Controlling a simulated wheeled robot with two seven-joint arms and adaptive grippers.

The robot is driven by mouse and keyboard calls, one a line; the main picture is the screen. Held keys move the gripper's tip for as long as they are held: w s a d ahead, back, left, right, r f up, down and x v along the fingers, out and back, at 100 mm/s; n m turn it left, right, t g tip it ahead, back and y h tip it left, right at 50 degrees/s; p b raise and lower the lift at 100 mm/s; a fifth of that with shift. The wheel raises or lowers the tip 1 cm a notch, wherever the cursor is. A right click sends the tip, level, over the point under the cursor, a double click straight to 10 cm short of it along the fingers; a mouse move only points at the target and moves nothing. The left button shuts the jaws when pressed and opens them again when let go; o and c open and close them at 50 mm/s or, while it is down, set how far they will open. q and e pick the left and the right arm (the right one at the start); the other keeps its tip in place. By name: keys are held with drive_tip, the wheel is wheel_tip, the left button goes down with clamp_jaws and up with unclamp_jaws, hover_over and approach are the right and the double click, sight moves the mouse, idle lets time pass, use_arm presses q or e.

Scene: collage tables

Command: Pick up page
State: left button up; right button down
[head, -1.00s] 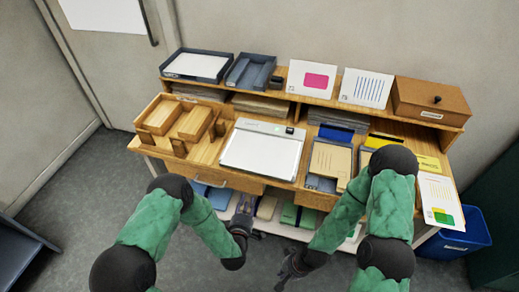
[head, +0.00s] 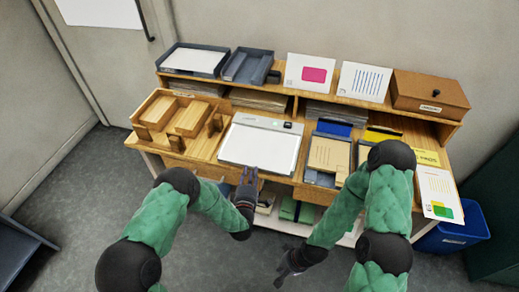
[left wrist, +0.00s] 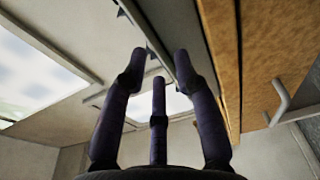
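Several pages show in the head view. A page with a pink block (head: 310,73) and a page with blue lines (head: 363,82) lean on the upper shelf. A page with green and yellow blocks (head: 438,193) lies at the desk's right front corner. A flat white-topped device (head: 262,146) is at the desk's middle; I cannot tell whether a sheet lies on it. My left gripper (head: 248,176) is at the desk's front edge just before this device, fingers apart and empty; it also shows in the left wrist view (left wrist: 160,62). My right gripper (head: 281,270) is low before the desk, open and empty.
Wooden trays (head: 178,117) stand left on the desk (head: 205,148). A folder tray (head: 327,157) is right of the device. A brown box (head: 430,94) and dark trays (head: 193,60) are on the shelf. A blue bin (head: 455,236) stands at the right. The floor before the desk is clear.

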use_arm(q)
drive_tip(key=shift+w+d, duration=0.2)
drive_tip(key=shift+w, duration=0.9)
clamp_jaws()
drive_tip(key=shift+s, duration=0.1)
